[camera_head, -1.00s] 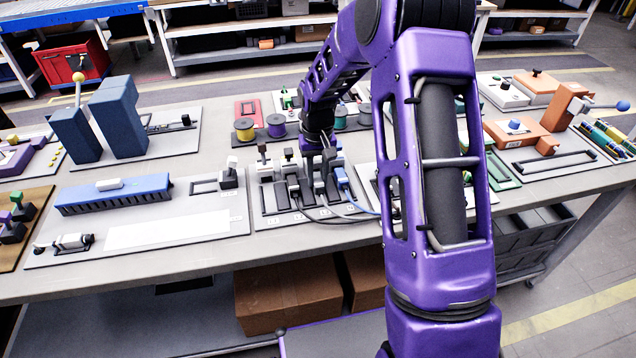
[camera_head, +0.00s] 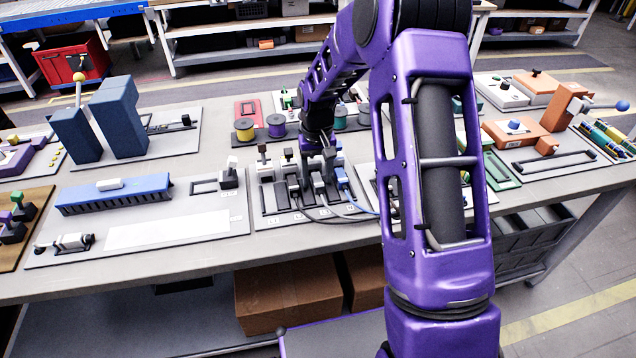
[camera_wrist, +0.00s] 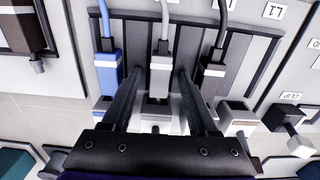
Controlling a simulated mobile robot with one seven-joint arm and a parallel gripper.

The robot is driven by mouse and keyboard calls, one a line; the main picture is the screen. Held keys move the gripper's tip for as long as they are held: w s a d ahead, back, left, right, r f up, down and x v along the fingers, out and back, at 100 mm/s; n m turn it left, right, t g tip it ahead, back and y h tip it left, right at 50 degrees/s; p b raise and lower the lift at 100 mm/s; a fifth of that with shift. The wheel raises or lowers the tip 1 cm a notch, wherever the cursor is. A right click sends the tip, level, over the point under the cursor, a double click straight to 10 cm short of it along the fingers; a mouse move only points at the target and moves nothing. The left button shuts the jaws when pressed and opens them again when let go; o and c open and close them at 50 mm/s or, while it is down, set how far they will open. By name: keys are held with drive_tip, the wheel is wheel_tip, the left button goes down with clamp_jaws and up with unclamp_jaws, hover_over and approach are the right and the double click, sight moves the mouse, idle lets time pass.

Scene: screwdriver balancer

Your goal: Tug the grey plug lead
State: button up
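The grey plug (camera_wrist: 160,78) stands in the middle of a row in the wrist view, with its grey lead (camera_wrist: 164,22) running up and away from it. A blue plug (camera_wrist: 108,72) is to its left and a black plug (camera_wrist: 212,76) to its right. My gripper (camera_wrist: 159,74) is open, one finger on each side of the grey plug, with a visible gap on both sides. In the head view, my gripper (camera_head: 325,155) is over the plug panel (camera_head: 262,222), and the grey plug (camera_head: 319,186) shows partly below it.
The neighbouring blue plug (camera_head: 342,179) and black plug (camera_head: 293,188) leave narrow gaps around the fingers. A blue ribbed block (camera_head: 115,194) lies on a board to the left. Coloured spools (camera_head: 276,126) stand behind. The cables run toward the table's front.

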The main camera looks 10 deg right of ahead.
sight(317, 178)
drive_tip(key=shift+r, duration=0.1)
drive_tip(key=shift+r+p, duration=2.4)
drive_tip(key=shift+r, duration=1.05)
